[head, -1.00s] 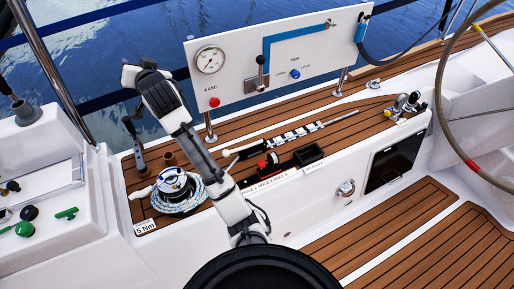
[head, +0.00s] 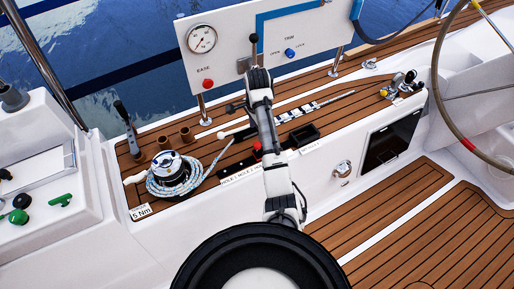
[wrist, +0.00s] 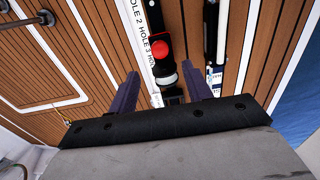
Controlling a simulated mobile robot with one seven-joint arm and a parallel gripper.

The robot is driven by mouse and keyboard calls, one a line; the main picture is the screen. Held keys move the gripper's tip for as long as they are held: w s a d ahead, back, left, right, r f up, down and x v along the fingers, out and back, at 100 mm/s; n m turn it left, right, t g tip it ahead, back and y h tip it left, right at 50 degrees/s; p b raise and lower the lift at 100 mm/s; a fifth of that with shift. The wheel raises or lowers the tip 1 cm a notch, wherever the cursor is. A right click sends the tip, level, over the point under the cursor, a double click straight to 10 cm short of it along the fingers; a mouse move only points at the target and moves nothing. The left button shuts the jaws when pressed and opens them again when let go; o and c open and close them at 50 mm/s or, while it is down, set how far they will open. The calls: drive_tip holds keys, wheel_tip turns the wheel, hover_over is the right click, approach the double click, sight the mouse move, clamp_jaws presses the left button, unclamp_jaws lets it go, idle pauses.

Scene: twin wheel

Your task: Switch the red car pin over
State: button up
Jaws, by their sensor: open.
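The red car pin (head: 257,148) is a small red knob on a dark car on the track along the deck's side ledge. In the wrist view the red pin (wrist: 160,49) stands ahead of my gripper (wrist: 160,84), roughly in line with the gap between the two fingers. A strip with HOLE labels (head: 240,174) runs beside the track and shows close up in the wrist view (wrist: 139,30). In the head view my arm covers part of the track, and the fingers cannot be made out.
A winch with rope (head: 172,172) stands left of the track. A white gauge panel (head: 220,68) rises behind. A steering wheel (head: 436,80) is at the right.

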wheel_tip(320, 180, down, 10)
drive_tip(key=shift+f+p, duration=0.1)
drive_tip(key=shift+p, duration=0.3)
clamp_jaws()
